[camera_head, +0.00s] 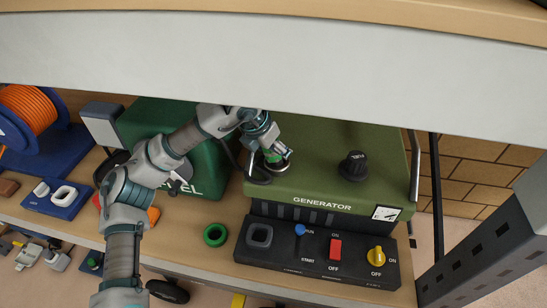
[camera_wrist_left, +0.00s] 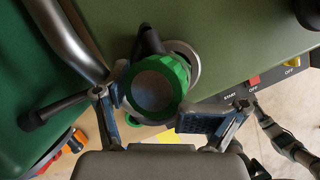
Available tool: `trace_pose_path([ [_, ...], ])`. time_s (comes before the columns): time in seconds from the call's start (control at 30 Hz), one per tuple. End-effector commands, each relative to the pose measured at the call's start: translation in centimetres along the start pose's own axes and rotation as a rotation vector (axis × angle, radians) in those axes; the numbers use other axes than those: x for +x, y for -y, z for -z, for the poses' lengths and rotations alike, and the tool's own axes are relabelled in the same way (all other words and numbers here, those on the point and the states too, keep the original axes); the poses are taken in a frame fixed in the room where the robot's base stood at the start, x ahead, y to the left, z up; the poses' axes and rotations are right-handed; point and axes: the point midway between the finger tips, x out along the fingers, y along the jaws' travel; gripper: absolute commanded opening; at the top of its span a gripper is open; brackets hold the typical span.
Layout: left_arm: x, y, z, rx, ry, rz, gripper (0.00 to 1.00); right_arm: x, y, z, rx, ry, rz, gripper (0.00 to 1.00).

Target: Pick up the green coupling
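The green coupling (camera_wrist_left: 158,85) is a ribbed green ring with a grey round middle, seen end-on in the left wrist view. It is above the generator's top near a round metal fitting (camera_wrist_left: 188,62). In the head view only a bit of its green (camera_head: 272,157) shows, at the generator's left top. My left gripper (camera_wrist_left: 150,118) is there, its fingers apart on either side of the coupling's lower part. I cannot tell whether either pad touches it. A grey arm part (camera_wrist_left: 285,140), probably my right arm, shows small at the lower right of the wrist view.
The generator (camera_head: 320,170) has a control panel (camera_head: 315,255) in front. A second green ring (camera_head: 215,235) lies on the shelf left of the panel. A dark green case (camera_head: 205,165) stands close left, an orange cable reel (camera_head: 30,110) far left. A grey-white beam (camera_head: 300,75) crosses above.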

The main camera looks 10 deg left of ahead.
Motion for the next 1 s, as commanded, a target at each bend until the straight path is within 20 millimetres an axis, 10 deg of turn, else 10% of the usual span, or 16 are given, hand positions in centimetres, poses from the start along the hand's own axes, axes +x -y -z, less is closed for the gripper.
trace_pose_path([
  [0.13, 0.4, 0.6, -0.2, 0.001, -0.013, -0.009, 0.26, 0.0, 0.9, 0.2, 0.000, -0.004, 0.012, 1.00],
  [0.83, 0.2, 0.8, -0.2, 0.006, -0.014, -0.004, 0.21, 0.0, -0.2, -0.1, 0.000, 0.000, -0.003, 1.00],
  [1.0, -2.2, 0.8, -1.2, 0.004, -0.007, -0.006, 0.00, 0.0, 0.2, -0.1, -0.002, -0.005, 0.003, 1.00],
])
